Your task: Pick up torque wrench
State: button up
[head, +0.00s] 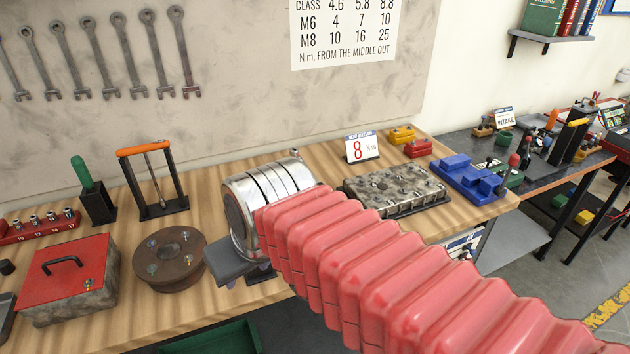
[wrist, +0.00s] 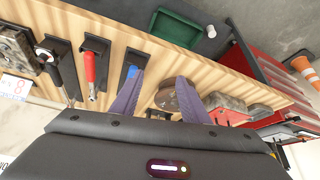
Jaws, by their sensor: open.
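In the wrist view, black holders stand side by side on the wooden bench. A tool with a silver shaft and dark end (wrist: 58,80) lies at the far left one. A red-handled tool (wrist: 90,68) lies in the middle one, and a blue piece (wrist: 132,72) shows at the third. I cannot tell for sure which is the torque wrench. My gripper (wrist: 158,88) is open and empty, its purple fingers right of these tools, near a brown disc (wrist: 170,97). In the head view my arm hides these tools, and only part of my gripper (head: 240,270) shows.
The disc (head: 169,258) and a red-lidded box (head: 70,275) sit left on the bench. A stand with an orange handle (head: 145,150) is behind them. A metal cover (head: 398,188) and blue block (head: 468,178) lie right. A green bin (wrist: 176,29) is beyond the bench edge.

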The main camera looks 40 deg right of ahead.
jog(key=w+d+r, duration=0.2)
jog(key=w+d, duration=0.5)
jog(key=w+d+f+m, duration=0.1)
jog(key=w+d, duration=0.2)
jog(key=d, duration=0.6)
jog(key=w+d+f+m, duration=0.1)
jog(key=w+d, duration=0.2)
jog(key=d, duration=0.6)
jog(key=w+d+f+g+h, duration=0.1)
jog(key=w+d, duration=0.2)
jog(key=d, duration=0.6)
jog(key=shift+w+d+f+m, duration=0.15)
jog(key=shift+w+f+m, duration=0.15)
jog(key=shift+m, duration=0.1)
jog(key=x, duration=0.8)
jog(key=shift+f, duration=0.3)
